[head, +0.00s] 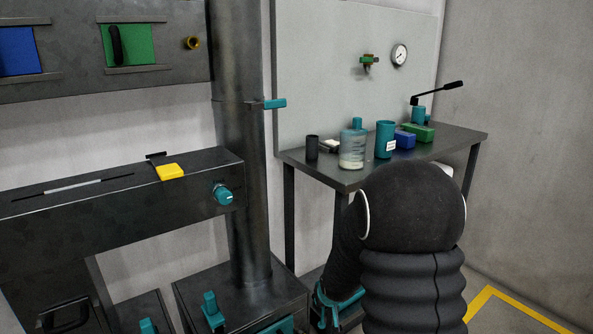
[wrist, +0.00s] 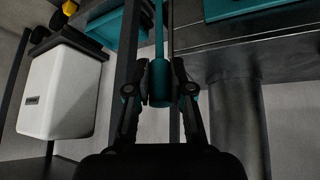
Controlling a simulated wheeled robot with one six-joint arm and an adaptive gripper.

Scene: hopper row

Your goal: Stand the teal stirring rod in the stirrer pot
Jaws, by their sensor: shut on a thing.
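The teal stirring rod (wrist: 159,75) shows in the wrist view as a thin shaft with a thicker lower part. My gripper (wrist: 159,90) is shut on that thicker part, one finger on each side. On the side table stand a teal cylinder with a white label (head: 385,140) and a small dark cup (head: 312,148). I cannot tell for certain which of them is the stirrer pot, and neither label nor inside can be made out. The rod is apart from both.
The side table (head: 350,178) also holds a teal-capped bottle (head: 352,150), a blue box (head: 405,139), a green box (head: 420,132) and a hand pump (head: 420,113). A thick column (head: 240,150) stands left of it. The wrist view shows a white bin (wrist: 60,90) at left.

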